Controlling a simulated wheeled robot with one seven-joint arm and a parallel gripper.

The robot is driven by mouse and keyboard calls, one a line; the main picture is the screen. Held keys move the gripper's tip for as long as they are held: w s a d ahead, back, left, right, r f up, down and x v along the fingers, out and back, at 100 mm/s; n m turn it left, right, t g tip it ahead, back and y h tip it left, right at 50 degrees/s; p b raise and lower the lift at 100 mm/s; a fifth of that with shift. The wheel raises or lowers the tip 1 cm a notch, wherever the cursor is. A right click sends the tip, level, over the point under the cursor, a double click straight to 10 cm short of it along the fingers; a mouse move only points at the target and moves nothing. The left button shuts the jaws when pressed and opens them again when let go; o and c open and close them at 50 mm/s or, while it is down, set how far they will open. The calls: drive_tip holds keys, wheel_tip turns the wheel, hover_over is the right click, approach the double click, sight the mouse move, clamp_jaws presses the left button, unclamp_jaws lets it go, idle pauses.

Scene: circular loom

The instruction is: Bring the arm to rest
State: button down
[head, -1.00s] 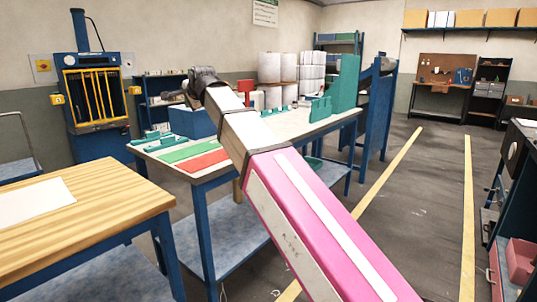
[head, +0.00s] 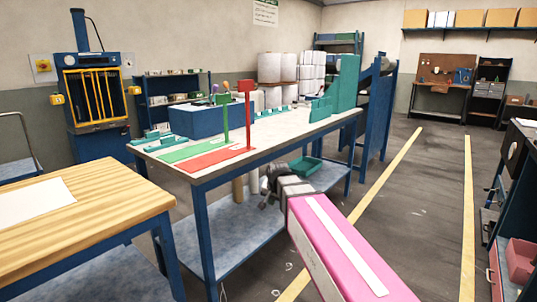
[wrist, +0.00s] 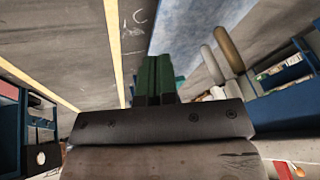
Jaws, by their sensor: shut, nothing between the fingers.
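My arm, pink and white, reaches in from the lower right of the head view. My gripper (head: 270,182) hangs low at its end, in front of the long blue-legged table (head: 317,133) and over its lower shelf as seen from here. In the wrist view my gripper (wrist: 156,60) shows its two fingers together, shut, with nothing held. The exact gap between gripper and table leg cannot be told.
A red stand (head: 245,112) and a green stand (head: 224,122) are upright on the table. A green tray (head: 305,165) is behind my gripper. A wooden bench (head: 100,200) stands at left. The floor aisle (head: 425,200) at right is clear.

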drive_tip(key=s+d+f+n+g+h, duration=0.1)
drive_tip(key=s+d+f+n+g, duration=0.2)
drive_tip(key=s+d+f, duration=1.3)
wheel_tip(320, 180, down, 3)
drive_tip(key=shift+d+r+g, duration=0.1)
drive_tip(key=shift+d+g, duration=0.6)
drive_tip(key=shift+g, duration=0.1)
